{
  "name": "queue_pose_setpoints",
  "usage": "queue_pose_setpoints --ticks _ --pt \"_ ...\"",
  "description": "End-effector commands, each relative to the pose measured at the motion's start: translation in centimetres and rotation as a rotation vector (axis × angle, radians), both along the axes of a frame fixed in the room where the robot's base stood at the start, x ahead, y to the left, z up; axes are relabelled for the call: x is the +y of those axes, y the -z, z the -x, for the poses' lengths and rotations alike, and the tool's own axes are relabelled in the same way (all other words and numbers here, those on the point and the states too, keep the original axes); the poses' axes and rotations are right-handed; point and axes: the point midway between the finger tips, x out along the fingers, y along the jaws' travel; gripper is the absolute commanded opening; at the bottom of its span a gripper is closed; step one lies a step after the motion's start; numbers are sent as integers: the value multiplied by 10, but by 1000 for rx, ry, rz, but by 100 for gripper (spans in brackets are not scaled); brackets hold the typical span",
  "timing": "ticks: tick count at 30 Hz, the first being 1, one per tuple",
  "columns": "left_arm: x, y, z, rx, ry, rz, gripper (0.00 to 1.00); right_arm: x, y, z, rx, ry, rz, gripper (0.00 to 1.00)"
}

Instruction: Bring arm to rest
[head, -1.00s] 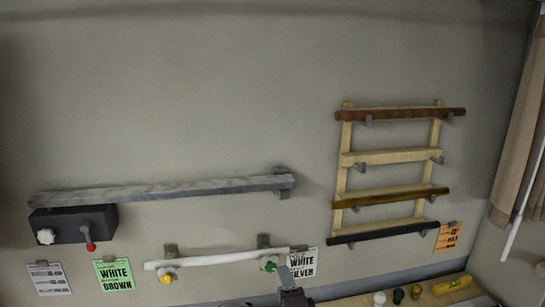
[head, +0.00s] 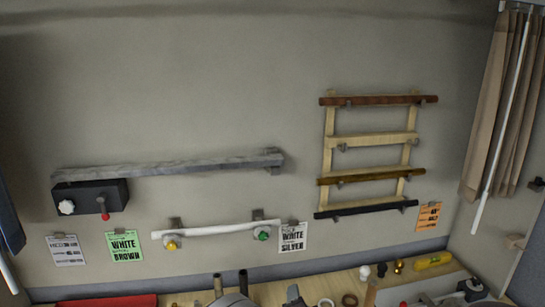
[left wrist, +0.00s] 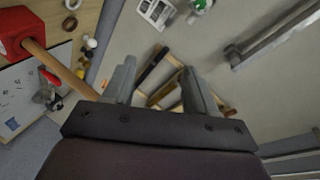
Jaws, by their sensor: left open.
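My left gripper (left wrist: 158,70) shows in the left wrist view with its two grey fingers spread apart. Nothing is held between them; the wooden wall rack (left wrist: 170,78) shows beyond the gap. In the head view, grey parts at the bottom edge may belong to my left arm, but I cannot tell for certain. My right gripper is not in view.
The wall carries a grey rail (head: 170,166), a black box (head: 90,197), a white bar (head: 217,229) and a ladder rack (head: 365,178). The table (head: 340,282) holds a yellow object (head: 433,260). A red object (left wrist: 14,32) and wooden stick (left wrist: 62,70) are left in the wrist view.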

Motion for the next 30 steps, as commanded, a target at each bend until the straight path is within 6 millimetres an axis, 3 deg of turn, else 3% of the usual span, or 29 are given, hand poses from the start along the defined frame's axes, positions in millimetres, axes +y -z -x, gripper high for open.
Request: queue_pose_setpoints --ticks 4,8,11,13,15,18,20,22,30 --pt "-11 40 31 253 46 225 57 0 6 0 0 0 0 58" --pt "12 83 78 587 -39 435 57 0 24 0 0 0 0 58" --pt "57 110 131 858 -231 555 57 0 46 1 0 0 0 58" --pt "102 123 173 1015 -422 601 57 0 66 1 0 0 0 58" --pt "148 131 214 1114 -611 617 57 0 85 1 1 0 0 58" --pt "201 137 257 1161 -787 614 57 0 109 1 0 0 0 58" --pt "226 142 266 1125 -829 639 57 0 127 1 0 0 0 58" --pt "241 137 261 1067 -862 698 57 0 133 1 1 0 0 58" --pt "248 131 258 1051 -885 722 57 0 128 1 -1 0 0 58"
